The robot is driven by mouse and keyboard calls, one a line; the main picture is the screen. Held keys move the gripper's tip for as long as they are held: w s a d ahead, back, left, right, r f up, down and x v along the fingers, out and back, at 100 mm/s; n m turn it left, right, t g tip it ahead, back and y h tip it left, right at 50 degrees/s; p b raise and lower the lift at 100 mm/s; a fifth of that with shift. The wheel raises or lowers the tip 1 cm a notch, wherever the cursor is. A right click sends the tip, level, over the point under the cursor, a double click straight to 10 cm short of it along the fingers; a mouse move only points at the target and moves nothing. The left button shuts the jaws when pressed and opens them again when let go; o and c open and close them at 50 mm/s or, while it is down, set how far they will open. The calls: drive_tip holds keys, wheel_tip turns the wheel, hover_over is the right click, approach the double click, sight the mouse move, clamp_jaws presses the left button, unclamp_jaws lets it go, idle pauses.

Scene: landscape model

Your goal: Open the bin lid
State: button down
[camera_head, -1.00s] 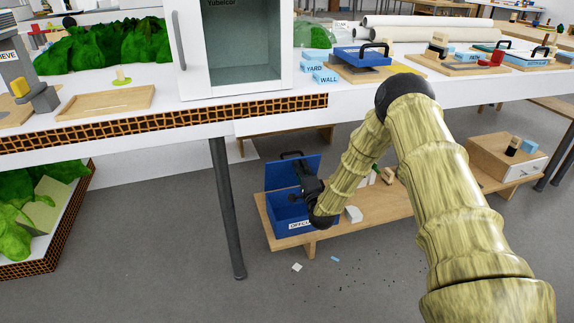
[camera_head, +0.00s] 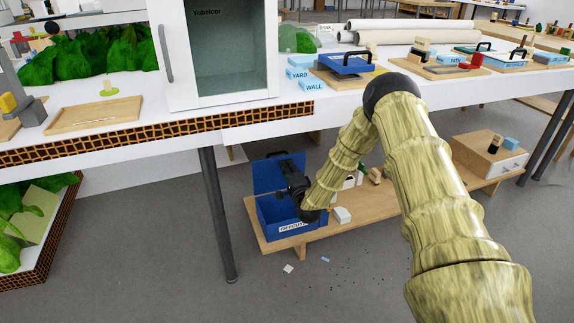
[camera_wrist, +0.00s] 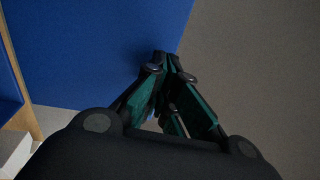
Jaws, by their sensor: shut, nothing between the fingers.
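The blue bin (camera_head: 277,222) with an "OFFCUTS" label stands on a low wooden shelf under the bench. Its blue lid (camera_head: 265,178) stands raised, roughly upright, at the back of the bin, so the bin is open. A dark handle shows at the lid's top edge. My gripper (camera_head: 287,168) is in front of the lid's right part and hides some of it. In the wrist view, my gripper (camera_wrist: 168,62) is shut and empty, with its tips at the edge of the blue lid (camera_wrist: 90,45). I cannot tell whether they touch it.
A white block (camera_head: 342,215) lies right of the bin on the low shelf (camera_head: 400,208). A wooden drawer box (camera_head: 488,158) stands farther right. A table leg (camera_head: 217,215) rises left of the bin. Small scraps (camera_head: 288,268) lie on the floor. The bench top (camera_head: 240,118) overhangs the bin.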

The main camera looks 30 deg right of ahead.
drive_tip(key=s+a+p, duration=0.1)
drive_tip(key=s+p, duration=0.3)
drive_tip(key=s, duration=0.9)
drive_tip(key=s+a+f+n+g+y, duration=0.4)
drive_tip(key=s+a+f+n+g, duration=0.7)
drive_tip(key=s+a+f, duration=0.9)
drive_tip(key=s+n+g+h, duration=0.2)
drive_tip(key=s+n+g, duration=0.65)
drive_tip(key=s, duration=2.05)
wheel_tip(320, 180, up, 34)
drive_tip(key=p, duration=3.5)
drive_tip(key=shift+d+r+m, duration=0.15)
drive_tip(key=shift+d+m, duration=0.2)
drive_tip(key=shift+d, duration=0.05)
